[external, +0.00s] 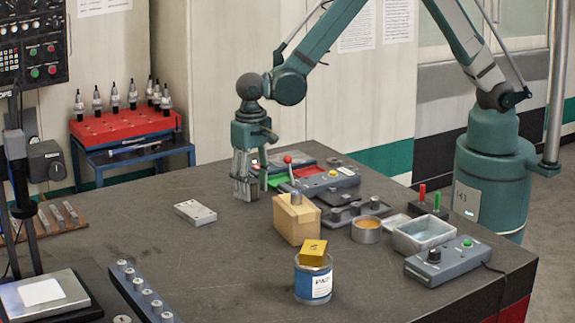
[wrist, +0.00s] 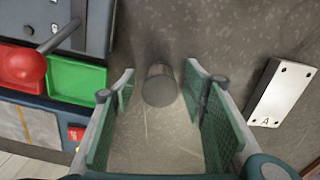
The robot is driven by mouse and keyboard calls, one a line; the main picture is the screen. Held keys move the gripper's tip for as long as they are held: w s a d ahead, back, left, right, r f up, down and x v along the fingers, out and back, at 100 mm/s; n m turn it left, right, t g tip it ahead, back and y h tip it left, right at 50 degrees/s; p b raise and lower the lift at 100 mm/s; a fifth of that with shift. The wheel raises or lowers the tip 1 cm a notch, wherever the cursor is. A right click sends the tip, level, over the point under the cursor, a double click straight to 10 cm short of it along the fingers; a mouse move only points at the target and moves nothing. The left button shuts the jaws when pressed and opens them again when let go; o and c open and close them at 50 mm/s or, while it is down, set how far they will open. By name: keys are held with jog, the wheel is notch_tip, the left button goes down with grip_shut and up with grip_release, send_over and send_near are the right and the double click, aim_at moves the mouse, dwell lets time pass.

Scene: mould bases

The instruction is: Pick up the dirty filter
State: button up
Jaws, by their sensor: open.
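A dull grey cylinder (wrist: 160,88) stands on the table in the wrist view and appears to be the dirty filter; no label shows on it. My gripper (wrist: 160,72) is open, with one green-padded finger on each side of the cylinder. I see a gap on both sides, so the fingers do not appear to touch it. In the external view my gripper (external: 245,194) points down, low over the dark table. The cylinder is hard to make out there among the fingers.
A white plate (external: 196,212) lies left of my gripper. A can (external: 313,283) with a yellow block stands nearer the front. The front-left table centre is clear.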

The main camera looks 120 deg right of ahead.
aim_at(253, 180)
jog(key=c, duration=1)
jog(key=shift+r, duration=0.1)
jog(key=shift+r+b, duration=0.4)
jog(key=shift+r, duration=4.55)
